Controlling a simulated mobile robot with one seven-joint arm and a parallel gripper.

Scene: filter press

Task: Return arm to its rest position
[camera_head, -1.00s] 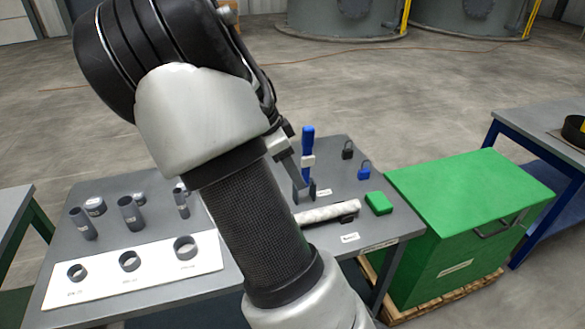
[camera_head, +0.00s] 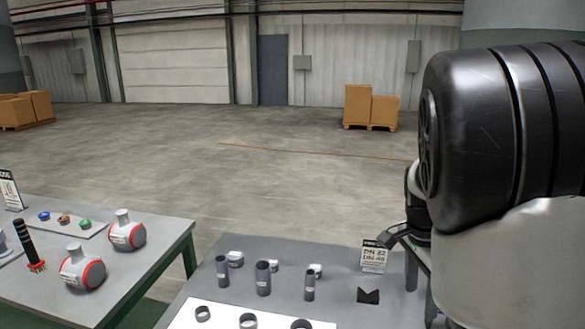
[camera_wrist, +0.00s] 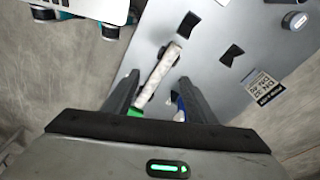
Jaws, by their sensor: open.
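My arm (camera_head: 500,140) fills the right side of the head view, raised beside the grey table (camera_head: 345,285). My gripper (camera_wrist: 158,78) shows in the wrist view with its two dark fingers apart. It is open, with nothing visibly held between the fingers. Beyond the fingers the grey table also shows in the wrist view (camera_wrist: 215,75), with a whitish roll (camera_wrist: 160,72) lying on it. The roll appears between the fingers in the picture, but I see no contact. Bits of something green (camera_wrist: 134,112) and blue (camera_wrist: 181,108) show past the fingers.
Grey tubes (camera_head: 263,278) and a sign (camera_head: 374,257) stand on the grey table, near a black V-shaped piece (camera_head: 368,296). A second table (camera_head: 150,270) at left holds red-banded flasks (camera_head: 127,232) and a brush (camera_head: 28,245). Open floor (camera_head: 270,180) lies behind, with boxes (camera_head: 371,106) farther off.

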